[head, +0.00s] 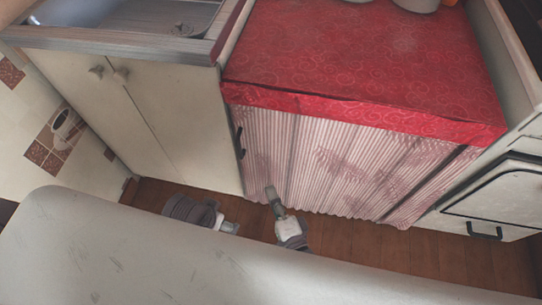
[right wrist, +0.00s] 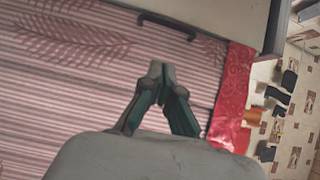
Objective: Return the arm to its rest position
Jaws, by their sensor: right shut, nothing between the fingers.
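My right gripper (head: 271,193) hangs low in front of the pleated, striped curtain (head: 340,165) under the red-covered counter, near the wooden floor. In the right wrist view its fingers (right wrist: 160,72) meet at the tips and hold nothing. The striped curtain (right wrist: 75,80) fills much of that view behind them. Whether the fingers touch the curtain cannot be told.
The red oilcloth counter (head: 365,45) stands ahead. A cream cabinet (head: 150,110) with a sink (head: 140,14) above it is at left. A white oven front (head: 495,195) with a dark handle is at right. Bare wooden floor (head: 440,255) shows at lower right.

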